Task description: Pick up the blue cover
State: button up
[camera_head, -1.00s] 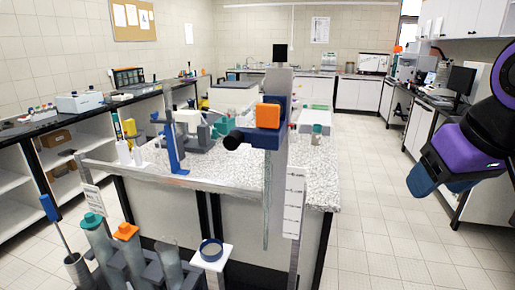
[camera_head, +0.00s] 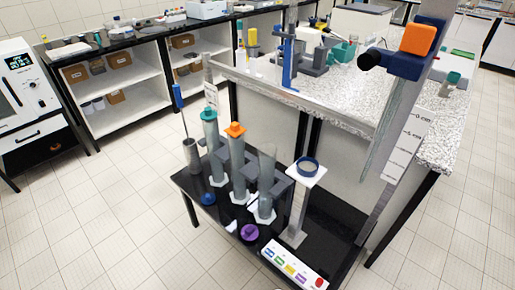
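A small blue round cover (camera_head: 207,198) lies on the black table (camera_head: 325,205) at its left front, by the foot of the leftmost cylinder. A purple cover (camera_head: 249,232) lies on the same table further right. A clear cylinder with a teal cap (camera_head: 210,114) and one with an orange cap (camera_head: 235,130) stand upright in grey holders. A third cylinder (camera_head: 267,170) beside them shows no coloured cap. My gripper is not in view.
A cup (camera_head: 192,155) holds a blue-handled rod. A panel with coloured buttons (camera_head: 295,270) is at the table's front. A speckled bench (camera_head: 340,85) is behind. Floor at left is clear.

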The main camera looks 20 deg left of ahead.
aim_at(208, 198)
jog(key=u, duration=1.4)
